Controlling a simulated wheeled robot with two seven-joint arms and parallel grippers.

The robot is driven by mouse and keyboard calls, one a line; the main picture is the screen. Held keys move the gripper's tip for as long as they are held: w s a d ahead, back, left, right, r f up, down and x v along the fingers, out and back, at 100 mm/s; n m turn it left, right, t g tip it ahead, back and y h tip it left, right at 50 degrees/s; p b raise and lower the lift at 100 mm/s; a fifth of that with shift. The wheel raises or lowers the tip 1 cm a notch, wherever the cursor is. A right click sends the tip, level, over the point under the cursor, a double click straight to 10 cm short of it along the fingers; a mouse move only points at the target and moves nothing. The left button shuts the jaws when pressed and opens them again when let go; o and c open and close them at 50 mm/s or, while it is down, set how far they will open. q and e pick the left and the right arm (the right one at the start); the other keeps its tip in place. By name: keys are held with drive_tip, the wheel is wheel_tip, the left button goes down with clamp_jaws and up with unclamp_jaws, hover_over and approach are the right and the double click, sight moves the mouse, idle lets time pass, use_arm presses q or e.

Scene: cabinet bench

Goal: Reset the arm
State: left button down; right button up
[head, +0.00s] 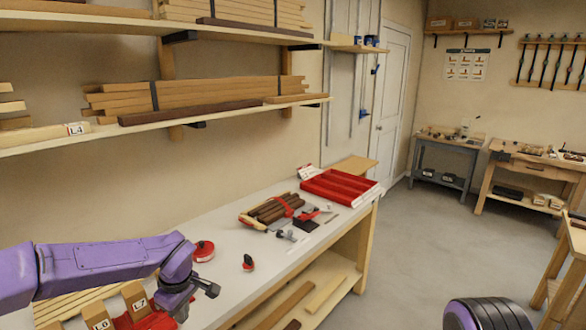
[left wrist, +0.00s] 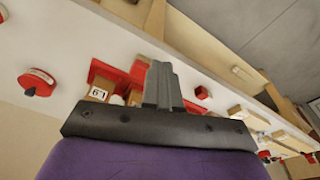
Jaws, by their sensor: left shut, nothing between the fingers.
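My purple left arm (head: 110,262) reaches in from the left in the head view. Its left gripper (head: 208,290) is over the near part of the bench, just right of the red holder (head: 155,320) with wooden blocks labelled L6 (head: 99,321) and L7 (head: 138,303). In the left wrist view the two grey fingers (left wrist: 163,84) are together with nothing between them. The red holder shows behind the fingers there, partly hidden by them. My right gripper is not in view.
The white bench (head: 228,215) carries a red tape-like disc (head: 203,251), a small red-and-black item (head: 248,262), a bundle of dark sticks (head: 273,208) and a red tray (head: 340,187). Shelves (head: 215,108) with boards hang above. Open floor (head: 420,235) lies to the right.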

use_arm(q)
drive_tip(key=s+a+f+t+y+b, duration=0.1)
drive_tip(key=s+f+t+b, duration=0.1)
drive_tip(key=s+f, duration=0.35)
drive_tip(key=s+a+f+t+y+b, duration=0.1)
drive_tip(key=s+f+y+b, duration=0.15)
drive_tip(key=f, duration=0.65)
drive_tip(key=s+f+t+y+b, duration=0.15)
drive_tip(key=s+f, duration=0.25)
drive_tip(key=f, duration=0.4)
drive_tip(key=s+f+m+g+h+b, duration=0.1)
drive_tip(key=s+f+m+b, duration=0.2)
drive_tip(key=s+f, duration=0.4)
drive_tip(key=s+a+f+m+g+h+b, duration=0.1)
drive_tip(key=s+f+m+b, duration=0.3)
drive_tip(key=s, duration=1.3)
wheel_tip(320, 180, down, 5)
drive_tip(key=shift+a+r+h+b, duration=0.2)
drive_tip(key=shift+h+b, duration=0.3)
drive_tip(key=shift+b, duration=0.2)
